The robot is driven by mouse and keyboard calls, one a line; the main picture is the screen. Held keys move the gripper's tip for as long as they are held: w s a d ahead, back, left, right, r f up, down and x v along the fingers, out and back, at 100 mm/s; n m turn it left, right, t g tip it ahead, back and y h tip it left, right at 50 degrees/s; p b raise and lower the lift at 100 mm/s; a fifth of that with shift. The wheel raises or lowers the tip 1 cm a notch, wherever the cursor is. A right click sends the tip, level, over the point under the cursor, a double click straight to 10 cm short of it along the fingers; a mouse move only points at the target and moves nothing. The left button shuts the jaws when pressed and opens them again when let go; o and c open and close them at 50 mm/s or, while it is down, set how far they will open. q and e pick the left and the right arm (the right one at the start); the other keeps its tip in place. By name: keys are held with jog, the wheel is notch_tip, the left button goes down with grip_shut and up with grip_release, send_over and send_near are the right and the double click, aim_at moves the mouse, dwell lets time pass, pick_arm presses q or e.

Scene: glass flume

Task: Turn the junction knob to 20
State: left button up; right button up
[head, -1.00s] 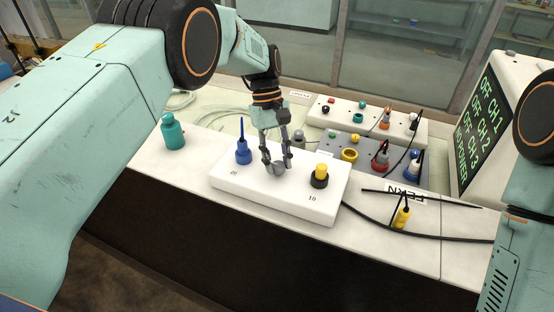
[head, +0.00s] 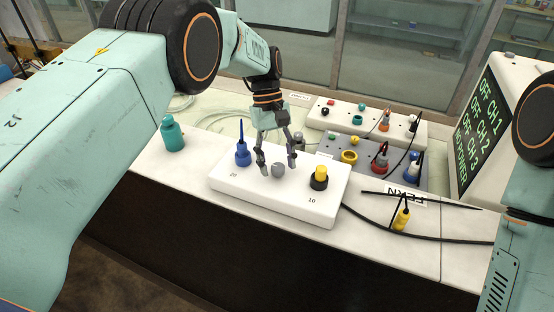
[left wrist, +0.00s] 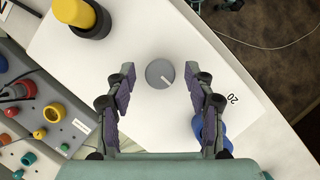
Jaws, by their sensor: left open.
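The grey round junction knob (head: 278,170) sits on the white box (head: 245,190), between the blue fitting by the label 20 and the yellow-and-black one by the label 10. In the left wrist view the knob (left wrist: 160,73) carries a short white line pointing down and right, roughly toward the side of the printed 20 (left wrist: 233,99). My left gripper (head: 277,166) is open, its fingers on either side of the knob with gaps showing, so it does not grip it. In the left wrist view its fingertips (left wrist: 160,78) stand apart from the knob. My right gripper is not visible.
A blue fitting (head: 243,156) with a tall stem and a yellow-and-black fitting (head: 319,178) stand on the box beside the knob. A teal bottle (head: 172,134) is at left. A grey panel (head: 335,150) with cabled plugs and a screen (head: 481,125) lie to the right.

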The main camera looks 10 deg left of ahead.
pick_arm(q)
jog(key=v, duration=1.2)
jog(key=shift+f, duration=0.1)
dwell(0.4)
